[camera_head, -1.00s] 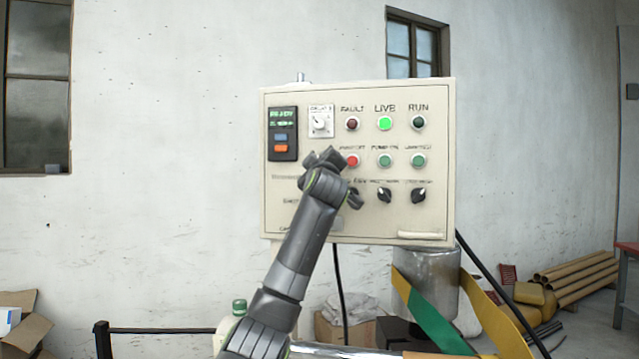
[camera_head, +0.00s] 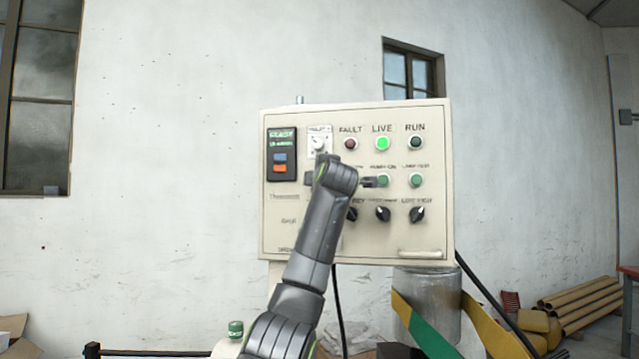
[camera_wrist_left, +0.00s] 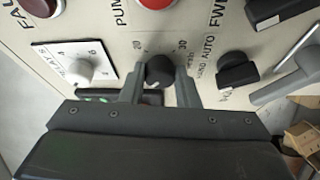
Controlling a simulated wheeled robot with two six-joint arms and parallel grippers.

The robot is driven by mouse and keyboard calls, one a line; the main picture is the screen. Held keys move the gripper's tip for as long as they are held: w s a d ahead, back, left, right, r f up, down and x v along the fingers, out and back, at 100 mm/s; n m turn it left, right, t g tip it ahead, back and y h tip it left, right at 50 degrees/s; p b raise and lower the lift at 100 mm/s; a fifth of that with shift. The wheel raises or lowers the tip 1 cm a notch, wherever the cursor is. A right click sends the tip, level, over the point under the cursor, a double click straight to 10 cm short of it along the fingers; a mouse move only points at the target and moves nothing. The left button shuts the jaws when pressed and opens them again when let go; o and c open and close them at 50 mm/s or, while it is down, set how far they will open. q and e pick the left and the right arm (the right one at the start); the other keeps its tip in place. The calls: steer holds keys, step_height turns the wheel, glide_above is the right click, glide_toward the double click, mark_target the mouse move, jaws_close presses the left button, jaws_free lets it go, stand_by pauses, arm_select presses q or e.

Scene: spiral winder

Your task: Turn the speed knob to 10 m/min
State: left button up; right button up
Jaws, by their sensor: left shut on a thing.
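The control panel (camera_head: 435,240) is a cream box facing me. The speed knob (camera_wrist_left: 159,72) is round and black with a short white mark, which points toward the bottom of the left wrist view. Printed scale numbers around it include 20 and 30, and the rest is hidden or unreadable. My left gripper (camera_wrist_left: 160,80) is shut on this knob, one finger on each side. In the head view my left wrist (camera_head: 335,175) covers the knob and the gripper's tips. My right gripper is not in view.
A white dial (camera_head: 318,143) sits close above my left wrist, with a display (camera_head: 282,154) left of it. The green LIVE lamp (camera_head: 382,143) is lit. Black selectors (camera_head: 383,214) line the lower row. A handle (camera_head: 420,254) projects at bottom right.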

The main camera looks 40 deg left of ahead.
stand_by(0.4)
arm_select(q)
steer(key=o, duration=1)
steer(key=shift+c, duration=0.2)
steer(key=r+b+v, duration=0.1)
steer(key=b+v, duration=0.5)
steer(key=v, duration=1.1)
steer(key=shift+d+f, duration=0.2)
steer(key=shift+f, duration=0.25)
